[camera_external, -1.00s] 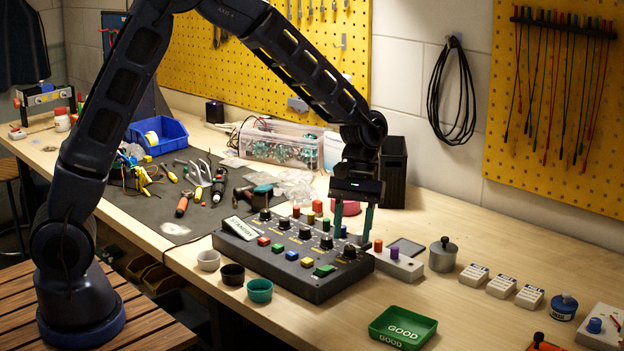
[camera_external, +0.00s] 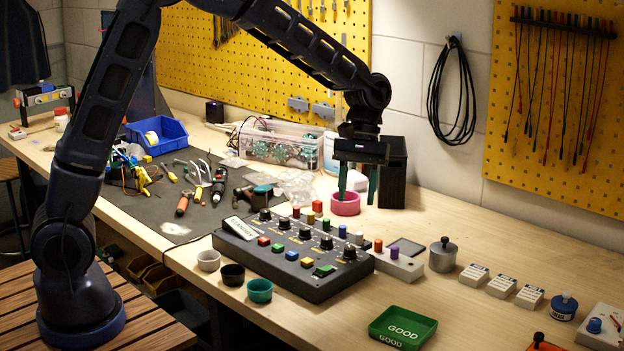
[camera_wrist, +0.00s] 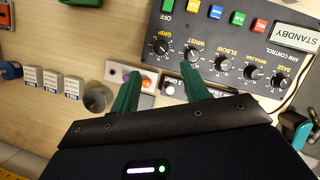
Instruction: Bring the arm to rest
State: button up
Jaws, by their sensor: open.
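A dark control panel (camera_external: 290,262) lies on the bench, with a row of black knobs, a row of coloured buttons and a tilted display (camera_external: 240,229). In the wrist view the display (camera_wrist: 293,38) reads STANDBY, and the panel (camera_wrist: 205,38) carries the words ARM CONTROL. Its knobs are labelled, among them BASE, ELBOW, WRIST and the GRIP knob (camera_wrist: 161,47). My gripper (camera_external: 358,196) hangs pointing down above the bench behind the panel's right end, apart from it. In the wrist view my gripper (camera_wrist: 161,72) has its two green fingers spread, with nothing between them.
A light block with orange and purple pegs (camera_external: 398,262) sits right of the panel, near a grey lidded pot (camera_external: 443,254). A green GOOD tray (camera_external: 403,328) and three small cups stand in front.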

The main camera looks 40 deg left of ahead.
jog(key=s+a+r+m+t, duration=0.1)
jog(key=s+a+r+t, duration=0.1)
jog(key=s+a+r, duration=0.6)
jog(key=s+a+r+m+t, duration=0.1)
jog(key=s+a+r+t, duration=0.3)
jog(key=a, duration=0.6)
jog(key=s+a+r+m+t+y, duration=0.1)
jog(key=s+a, duration=0.5)
jog(key=s, duration=0.2)
jog(key=s+a+r+m+t+y, duration=0.1)
jog(key=s+a+m, duration=0.1)
jog(key=s+a, duration=0.4)
jog(key=shift+s+a+r+t, duration=0.15)
jog(key=shift+s+t, duration=0.15)
jog(key=shift+s, duration=1.45)
